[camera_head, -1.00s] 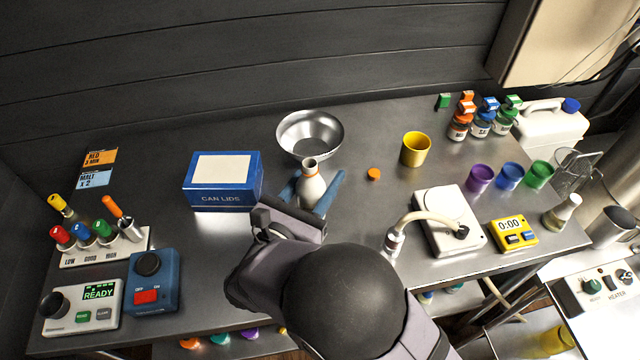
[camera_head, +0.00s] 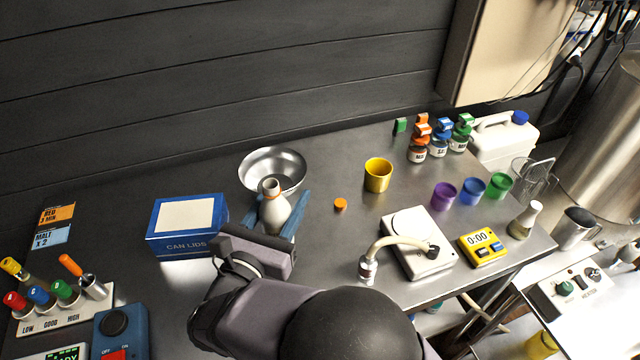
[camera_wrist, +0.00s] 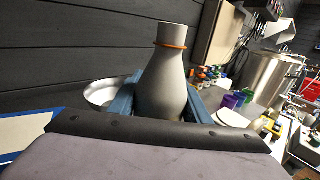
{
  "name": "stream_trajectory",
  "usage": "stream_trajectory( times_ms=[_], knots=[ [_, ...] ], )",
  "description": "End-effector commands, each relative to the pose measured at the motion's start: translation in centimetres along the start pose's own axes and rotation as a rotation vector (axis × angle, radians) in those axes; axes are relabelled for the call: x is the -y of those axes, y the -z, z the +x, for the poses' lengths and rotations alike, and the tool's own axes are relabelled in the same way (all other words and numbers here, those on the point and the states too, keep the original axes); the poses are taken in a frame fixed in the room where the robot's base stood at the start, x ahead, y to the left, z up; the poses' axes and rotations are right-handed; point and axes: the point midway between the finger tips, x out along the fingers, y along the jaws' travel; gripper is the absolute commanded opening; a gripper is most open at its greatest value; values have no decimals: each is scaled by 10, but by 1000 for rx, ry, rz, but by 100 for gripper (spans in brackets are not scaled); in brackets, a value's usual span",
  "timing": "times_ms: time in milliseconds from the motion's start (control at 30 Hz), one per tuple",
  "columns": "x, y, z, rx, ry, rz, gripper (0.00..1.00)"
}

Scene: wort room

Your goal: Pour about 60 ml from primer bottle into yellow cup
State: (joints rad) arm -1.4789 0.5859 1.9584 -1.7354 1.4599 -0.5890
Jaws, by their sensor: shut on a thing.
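The primer bottle (camera_head: 274,213) is pale grey-white with a narrow neck, an orange ring and an uncapped mouth. My gripper (camera_head: 270,220) is shut on its body, one blue finger on each side. The bottle is about upright; its base is hidden, so I cannot tell how far it is above the table. The wrist view shows the bottle (camera_wrist: 162,90) between the fingers. The yellow cup (camera_head: 378,176) stands upright on the table, right of and farther back than my gripper. An orange cap (camera_head: 340,204) lies between them.
A metal bowl (camera_head: 272,170) is just behind the bottle. A blue can-lids box (camera_head: 187,243) is to the left. A white scale (camera_head: 425,258) with a hose end (camera_head: 368,268) beside it is to the right. Purple (camera_head: 444,196), blue and green cups stand right of the yellow cup.

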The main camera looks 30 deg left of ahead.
Motion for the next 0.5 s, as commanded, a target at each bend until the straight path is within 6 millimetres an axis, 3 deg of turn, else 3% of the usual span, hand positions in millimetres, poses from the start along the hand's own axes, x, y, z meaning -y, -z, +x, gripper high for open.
stream_trajectory(
  times_ms=[267,500],
  knots=[
    [10,6,24,4,63,2,16],
    [42,18,80,8,214,2,16]
  ],
)
